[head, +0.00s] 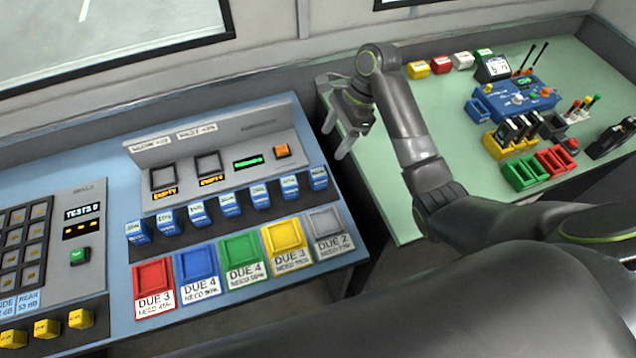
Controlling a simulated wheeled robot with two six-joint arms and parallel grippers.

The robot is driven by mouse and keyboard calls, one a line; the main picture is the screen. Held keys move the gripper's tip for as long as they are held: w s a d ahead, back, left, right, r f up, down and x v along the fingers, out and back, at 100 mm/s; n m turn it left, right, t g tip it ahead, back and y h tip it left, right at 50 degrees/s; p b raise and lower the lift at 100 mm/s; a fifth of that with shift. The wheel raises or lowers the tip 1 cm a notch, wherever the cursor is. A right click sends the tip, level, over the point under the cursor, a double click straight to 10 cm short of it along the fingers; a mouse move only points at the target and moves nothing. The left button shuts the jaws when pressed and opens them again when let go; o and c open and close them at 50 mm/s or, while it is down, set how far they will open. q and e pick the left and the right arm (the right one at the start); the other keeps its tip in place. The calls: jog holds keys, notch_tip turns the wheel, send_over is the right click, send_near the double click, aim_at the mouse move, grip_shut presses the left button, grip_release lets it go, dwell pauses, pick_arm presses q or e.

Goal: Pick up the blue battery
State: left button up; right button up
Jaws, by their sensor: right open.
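Several blue blocks with pale labels, which look like batteries, stand in a dark rack across the console; the leftmost blue battery (138,232) and the rightmost blue battery (319,178) mark the row's ends. Which one the task means cannot be told. My right gripper (337,138) is open and empty, fingers pointing down, near the left edge of the green table. It is up and to the right of the rightmost battery, apart from it. My left gripper is not in view.
Coloured trays marked with due numbers, including a blue tray (198,264), lie in front of the row. A grey panel (222,160) with two dark slots rises behind it. The green table (395,195) holds a blue device (515,100) and several bins; its left part is clear.

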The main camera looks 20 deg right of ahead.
aim_at(321, 172)
jog(key=b+x, duration=0.1)
jog(key=x, duration=0.6)
jog(key=shift+a, duration=0.1)
jog(key=x, duration=0.5)
jog(key=shift+s+d+f, duration=0.25)
jog(key=shift+s+f, duration=0.1)
jog(key=shift+s, duration=0.05)
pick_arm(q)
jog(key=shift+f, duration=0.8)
pick_arm(e)
jog(key=shift+a+f, duration=0.15)
jog(key=shift+f, duration=0.2)
jog(key=c, duration=1.2)
